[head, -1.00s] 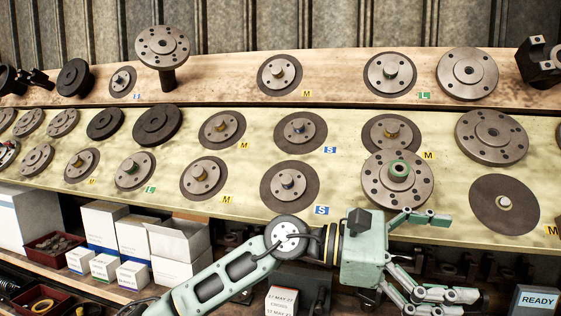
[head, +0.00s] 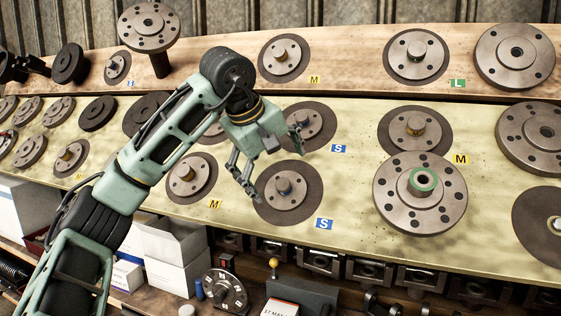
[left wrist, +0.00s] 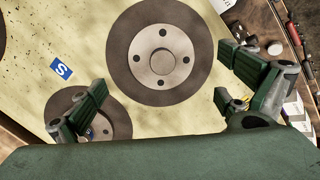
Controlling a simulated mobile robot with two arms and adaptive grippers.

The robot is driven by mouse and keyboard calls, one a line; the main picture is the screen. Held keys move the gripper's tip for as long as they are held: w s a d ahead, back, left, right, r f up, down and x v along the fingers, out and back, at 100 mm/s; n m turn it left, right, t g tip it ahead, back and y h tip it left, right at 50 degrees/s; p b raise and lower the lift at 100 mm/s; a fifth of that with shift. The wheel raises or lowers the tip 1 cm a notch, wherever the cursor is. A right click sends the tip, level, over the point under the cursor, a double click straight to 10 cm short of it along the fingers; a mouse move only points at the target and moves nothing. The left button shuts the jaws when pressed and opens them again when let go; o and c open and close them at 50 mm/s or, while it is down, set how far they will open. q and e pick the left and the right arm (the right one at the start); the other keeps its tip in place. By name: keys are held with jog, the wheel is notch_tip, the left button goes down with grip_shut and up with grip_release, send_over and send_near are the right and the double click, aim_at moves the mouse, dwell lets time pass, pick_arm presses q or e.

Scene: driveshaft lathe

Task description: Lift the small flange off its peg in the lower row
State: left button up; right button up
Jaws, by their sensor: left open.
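The small flange (head: 284,190), a grey disc with a raised hub, sits on a dark round backing in the lower row of the pale sloped board, by a blue S label (head: 325,224). My left gripper (head: 268,162) is open and empty just above and behind it, its fingers spread. In the left wrist view the small flange (left wrist: 162,57) lies face-on, ahead of and between the two open fingers, with no contact visible. A similar flange (head: 301,127) in the row above is partly hidden by the gripper. My right gripper is out of view.
A large flange with a green-rimmed hub (head: 420,194) stands to the right. An M flange (head: 189,178) is close on the left, beside my forearm. An open white box (head: 171,238) and a dial (head: 226,289) lie below the board's front edge.

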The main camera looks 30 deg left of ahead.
aim_at(281, 182)
pick_arm(q)
jog(key=p+x, duration=0.1)
jog(key=x, duration=0.2)
jog(key=shift+f, duration=0.25)
jog(key=shift+p+x, duration=0.3)
jog(key=shift+x, duration=0.8)
jog(key=shift+w, duration=0.25)
jog(key=shift+s+d, duration=0.1)
jog(key=shift+s, duration=0.05)
jog(key=shift+c, duration=1.1)
jog(key=c, duration=1.5)
jog(key=o, duration=1.1)
jog(key=c, duration=1.5)
jog(key=shift+r, duration=0.2)
jog(key=shift+c, duration=0.2)
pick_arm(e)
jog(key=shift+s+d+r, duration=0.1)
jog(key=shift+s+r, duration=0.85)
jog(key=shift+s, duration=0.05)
